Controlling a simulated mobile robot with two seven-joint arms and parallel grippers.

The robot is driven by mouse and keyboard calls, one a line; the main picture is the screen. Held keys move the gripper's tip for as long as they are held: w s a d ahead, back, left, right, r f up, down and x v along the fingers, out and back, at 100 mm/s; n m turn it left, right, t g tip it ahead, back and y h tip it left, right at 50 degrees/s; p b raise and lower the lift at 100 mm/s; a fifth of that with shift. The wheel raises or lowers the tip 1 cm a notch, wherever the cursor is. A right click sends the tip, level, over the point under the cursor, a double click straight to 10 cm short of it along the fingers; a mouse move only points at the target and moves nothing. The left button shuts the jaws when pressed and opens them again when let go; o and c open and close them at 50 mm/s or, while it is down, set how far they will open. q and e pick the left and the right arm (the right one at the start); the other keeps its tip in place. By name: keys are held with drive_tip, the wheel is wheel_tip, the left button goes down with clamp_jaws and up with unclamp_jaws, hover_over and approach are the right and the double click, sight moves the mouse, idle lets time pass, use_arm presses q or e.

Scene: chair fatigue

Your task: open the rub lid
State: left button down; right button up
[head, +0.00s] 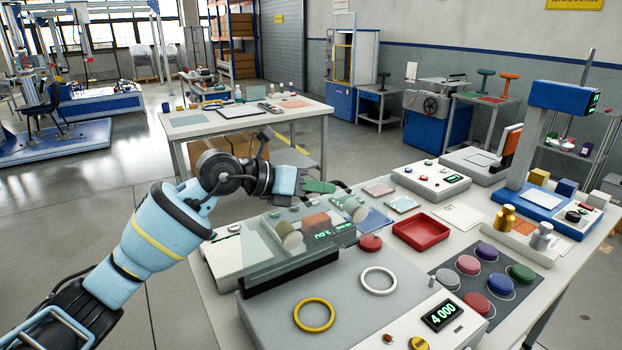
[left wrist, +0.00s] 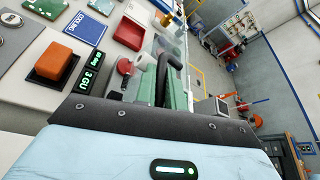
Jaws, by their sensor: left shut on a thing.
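The rub lid (head: 262,256) is a clear panel with a dark bar along its lower edge, on the grey rub tester (head: 270,318) at the front of the bench. It stands raised and tilted above the tester's top. My left gripper (head: 328,188) reaches in over the back of the lid, its green fingers near the upper right edge. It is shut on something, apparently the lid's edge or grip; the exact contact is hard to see. In the left wrist view, the green fingers (left wrist: 177,88) flank a dark bar beside a pale round piece. My right gripper is out of view.
A yellow ring (head: 314,315) and a white ring (head: 379,282) lie on the tester. A red tray (head: 421,231) and a dark mat (head: 446,268) with several coloured discs are to the right. An orange block (left wrist: 62,62) and small displays sit behind the lid.

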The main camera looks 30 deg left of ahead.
use_arm(q)
drive_tip(key=c, duration=1.8)
unclamp_jaws()
drive_tip(key=shift+o, duration=0.2)
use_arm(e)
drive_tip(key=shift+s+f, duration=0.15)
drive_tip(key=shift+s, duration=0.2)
use_arm(q)
drive_tip(key=b+v, duration=0.1)
drive_tip(key=v, duration=0.7)
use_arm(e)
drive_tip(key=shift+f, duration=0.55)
use_arm(q)
drive_tip(key=shift+a, duration=0.1)
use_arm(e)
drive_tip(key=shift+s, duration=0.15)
